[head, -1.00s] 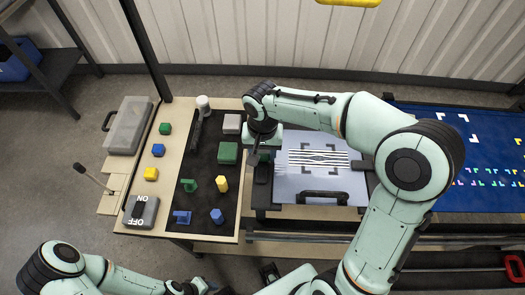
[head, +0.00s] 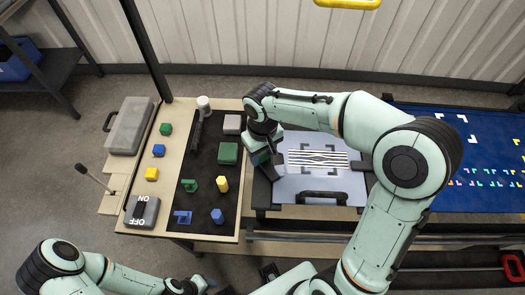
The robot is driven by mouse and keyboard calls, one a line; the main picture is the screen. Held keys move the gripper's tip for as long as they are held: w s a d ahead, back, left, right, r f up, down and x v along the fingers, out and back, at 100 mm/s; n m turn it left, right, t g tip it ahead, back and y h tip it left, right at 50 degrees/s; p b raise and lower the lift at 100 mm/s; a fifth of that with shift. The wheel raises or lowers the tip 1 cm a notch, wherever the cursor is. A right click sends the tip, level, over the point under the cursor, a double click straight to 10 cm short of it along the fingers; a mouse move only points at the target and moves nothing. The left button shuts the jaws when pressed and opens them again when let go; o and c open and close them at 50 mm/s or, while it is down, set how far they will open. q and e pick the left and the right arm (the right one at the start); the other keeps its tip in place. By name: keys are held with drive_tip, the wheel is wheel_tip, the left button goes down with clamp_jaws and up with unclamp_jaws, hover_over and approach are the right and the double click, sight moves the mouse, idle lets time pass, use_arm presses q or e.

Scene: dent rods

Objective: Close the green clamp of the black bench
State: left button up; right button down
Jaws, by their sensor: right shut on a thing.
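A pale plate (head: 318,183) with a striped print lies on the dark bench (head: 262,194). My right gripper (head: 270,164) is at the left edge of the plate, tilted down to the right. It is shut on a small dark handle, mostly hidden by the gripper. I take this as a clamp handle; no green shows on it. A similar dark clamp-like part is at the plate's right edge, partly behind my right arm. My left gripper (head: 203,284) is low near the bottom edge, small, and its jaws cannot be made out.
Left of the plate, a black mat (head: 204,163) bears a green block (head: 228,153), a yellow post (head: 222,184), and green and blue pieces. A blue board (head: 485,150) is at right.

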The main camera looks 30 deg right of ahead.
sight(262, 155)
drive_tip(key=n, duration=0.5)
drive_tip(key=shift+r+n+p, duration=0.1)
drive_tip(key=shift+n+p, duration=0.2)
drive_tip(key=shift+p, duration=0.05)
use_arm(q)
drive_tip(key=shift+w+r+p, duration=0.4)
drive_tip(key=shift+w+r, duration=0.3)
drive_tip(key=shift+r, duration=0.35)
use_arm(e)
drive_tip(key=n, duration=0.5)
drive_tip(key=shift+n, duration=0.3)
drive_tip(key=c, duration=0.5)
unclamp_jaws()
use_arm(q)
drive_tip(key=shift+w+r+t+p, duration=0.3)
drive_tip(key=shift+w+r+p, duration=0.55)
drive_tip(key=shift+w+r, duration=0.25)
use_arm(e)
wheel_tip(262, 155, up, 13)
drive_tip(key=shift+r, duration=0.15)
use_arm(q)
drive_tip(key=shift+s, duration=0.15)
